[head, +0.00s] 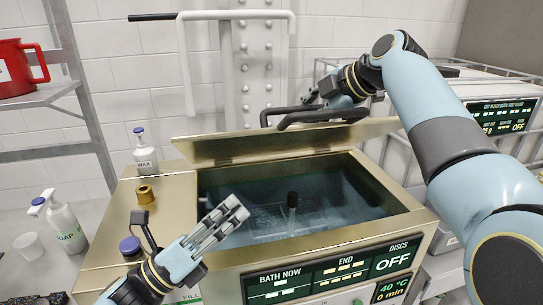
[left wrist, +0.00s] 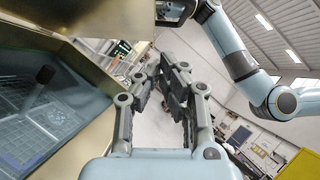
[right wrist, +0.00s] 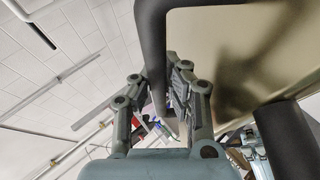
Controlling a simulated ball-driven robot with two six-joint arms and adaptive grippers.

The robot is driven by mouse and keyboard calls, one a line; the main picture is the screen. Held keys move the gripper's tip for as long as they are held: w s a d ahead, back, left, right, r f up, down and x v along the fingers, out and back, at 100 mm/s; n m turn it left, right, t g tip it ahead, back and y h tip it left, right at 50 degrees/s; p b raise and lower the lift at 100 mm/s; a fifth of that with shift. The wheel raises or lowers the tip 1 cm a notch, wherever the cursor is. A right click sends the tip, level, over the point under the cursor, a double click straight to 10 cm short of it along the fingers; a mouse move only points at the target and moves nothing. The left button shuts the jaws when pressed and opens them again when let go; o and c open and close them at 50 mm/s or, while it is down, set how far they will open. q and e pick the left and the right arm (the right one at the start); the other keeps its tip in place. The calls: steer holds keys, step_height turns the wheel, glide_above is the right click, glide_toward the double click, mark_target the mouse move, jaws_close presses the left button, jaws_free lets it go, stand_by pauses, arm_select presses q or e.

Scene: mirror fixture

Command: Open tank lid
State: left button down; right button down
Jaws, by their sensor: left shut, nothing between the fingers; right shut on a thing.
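The gold tank (head: 165,200) stands in the middle of the head view with its basin open, showing bluish liquid, a mesh basket and a black knob (head: 292,200). Its gold lid (head: 230,149) is raised along the back, tilted up. The lid's black bar handle (head: 315,114) is at its top. My right gripper (head: 314,96) is at the handle; in the right wrist view its fingers (right wrist: 168,75) are shut on the dark bar (right wrist: 152,45). My left gripper (head: 240,208) is shut and empty, above the basin's front left; its fingers also show in the left wrist view (left wrist: 168,75).
A wax bottle (head: 145,152) and brass ring (head: 145,194) are at the tank's left. A soap bottle (head: 66,222) and white cup (head: 30,247) stand further left. A red jug (head: 16,68) is on a shelf. A white pipe frame (head: 226,80) rises behind.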

arm_select(q)
glide_toward(297, 130)
steer(key=d, duration=0.3)
steer(key=shift+w+d+r+m, duration=0.1)
steer(key=shift+w+r+m, duration=0.05)
steer(key=shift+w+r, duration=0.35)
steer(key=shift+w+d+r+m, duration=0.15)
steer(key=shift+w+r, duration=0.25)
steer(key=shift+r, duration=0.2)
